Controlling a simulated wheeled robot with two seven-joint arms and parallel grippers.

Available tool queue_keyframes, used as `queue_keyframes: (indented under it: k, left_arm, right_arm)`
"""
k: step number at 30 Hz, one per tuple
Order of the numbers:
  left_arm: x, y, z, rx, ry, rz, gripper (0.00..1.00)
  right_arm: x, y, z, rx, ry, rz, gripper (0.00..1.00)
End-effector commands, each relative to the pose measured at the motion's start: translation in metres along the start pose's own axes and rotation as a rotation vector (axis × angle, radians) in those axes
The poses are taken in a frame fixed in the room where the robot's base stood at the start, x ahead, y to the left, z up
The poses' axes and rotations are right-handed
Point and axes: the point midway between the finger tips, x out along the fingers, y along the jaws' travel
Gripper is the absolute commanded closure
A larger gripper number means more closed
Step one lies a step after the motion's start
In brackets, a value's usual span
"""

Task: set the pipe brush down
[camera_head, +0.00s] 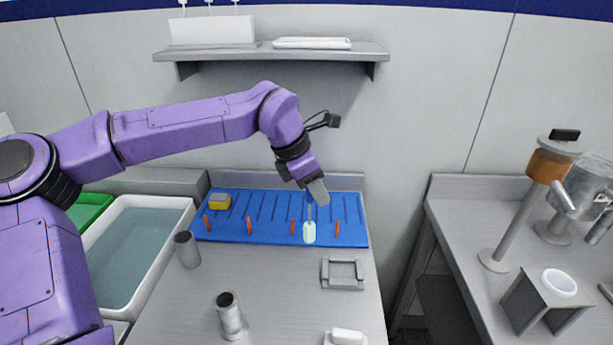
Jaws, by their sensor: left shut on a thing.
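The pipe brush (309,231) has a pale, whitish-green head and a thin stem, and it hangs upright with the head down. My left gripper (318,192) is shut on the upper end of the brush, above the blue ribbed mat (270,209). The brush head overlaps the mat's front edge in the picture, and I cannot tell whether it touches anything. The fingertips partly hide the top of the brush. My right gripper is not in view.
Several orange pegs (249,225) stand along the mat, close to the brush. A yellow-grey sponge (219,201) lies at its back left. A grey square holder (342,274), metal cups (230,315) and a water basin (137,246) are nearby.

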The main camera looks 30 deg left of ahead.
Motion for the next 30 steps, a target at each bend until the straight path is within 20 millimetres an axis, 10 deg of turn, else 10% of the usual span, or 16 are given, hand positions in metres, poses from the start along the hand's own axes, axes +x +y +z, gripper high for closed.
queue_keyframes:
  k: [13, 30]
  left_arm:
    - [0.012, 0.111, 0.035, -0.001, 0.003, -0.001, 1.00]
    - [0.050, 0.130, 0.024, 0.001, 0.000, -0.001, 1.00]
  right_arm:
    - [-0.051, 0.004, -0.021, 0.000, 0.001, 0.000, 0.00]
    - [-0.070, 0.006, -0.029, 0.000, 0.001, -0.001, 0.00]
